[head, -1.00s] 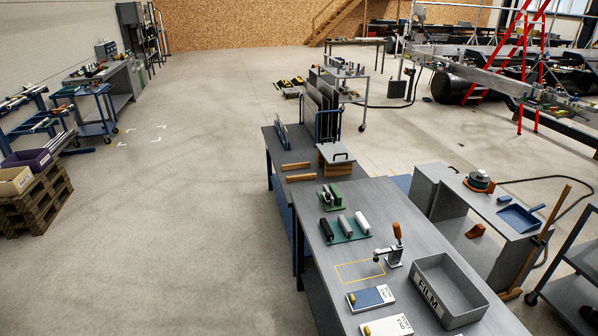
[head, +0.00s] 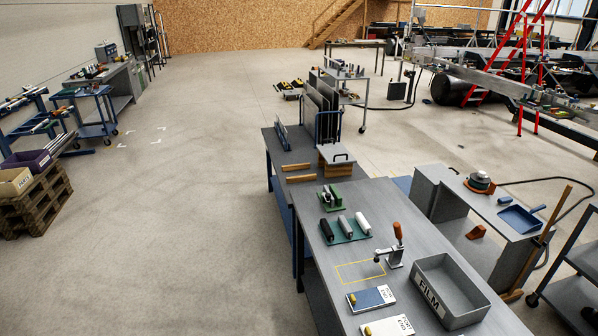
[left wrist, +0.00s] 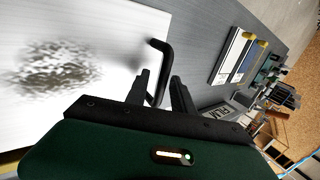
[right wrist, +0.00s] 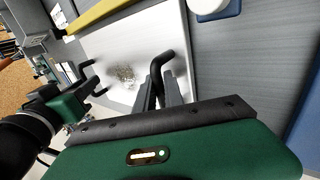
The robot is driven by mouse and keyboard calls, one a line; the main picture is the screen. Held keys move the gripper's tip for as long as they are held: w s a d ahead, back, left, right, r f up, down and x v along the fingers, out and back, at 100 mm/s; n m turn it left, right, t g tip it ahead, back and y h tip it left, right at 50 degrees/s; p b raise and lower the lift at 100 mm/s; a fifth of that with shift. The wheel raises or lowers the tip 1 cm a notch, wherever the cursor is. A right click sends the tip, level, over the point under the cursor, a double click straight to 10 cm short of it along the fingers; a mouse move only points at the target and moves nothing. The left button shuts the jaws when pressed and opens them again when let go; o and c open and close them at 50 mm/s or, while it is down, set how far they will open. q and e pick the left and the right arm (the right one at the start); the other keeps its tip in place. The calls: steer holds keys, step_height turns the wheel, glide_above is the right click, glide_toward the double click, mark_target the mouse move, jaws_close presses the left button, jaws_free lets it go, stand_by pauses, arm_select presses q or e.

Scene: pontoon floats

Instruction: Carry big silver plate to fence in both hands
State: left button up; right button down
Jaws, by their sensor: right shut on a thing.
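The big silver plate (right wrist: 140,45) shows pale and shiny, with a blurred mottled reflection, in the right wrist view. It also fills the upper left of the left wrist view (left wrist: 90,25). My right gripper (right wrist: 161,92) is shut on a black bent handle (right wrist: 166,62) at the plate's edge. My left gripper (left wrist: 160,92) has its fingers apart on either side of another black handle (left wrist: 159,52). Neither gripper nor the plate shows in the head view. I cannot say for sure which thing is the fence.
A grey bench in the head view carries a FILM bin (head: 450,290), an orange-handled clamp (head: 394,248), rollers (head: 344,227) and two labelled boxes. Beyond it stand upright dark panels (head: 322,95). The floor on the left (head: 190,230) is clear.

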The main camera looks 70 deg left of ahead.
arm_select(q)
steer(key=shift+o, duration=0.6)
steer(key=shift+a, duration=0.15)
arm_select(e)
steer(key=shift+w+d, duration=0.1)
steer(key=shift+d, duration=0.05)
arm_select(q)
steer(key=shift+s, duration=0.1)
arm_select(e)
steer(key=c, duration=1.4)
jaws_free()
arm_select(q)
steer(key=o, duration=1)
steer(key=shift+a, duration=0.1)
steer(key=shift+c, duration=0.2)
arm_select(e)
steer(key=shift+o, duration=0.2)
steer(key=shift+d, duration=0.1)
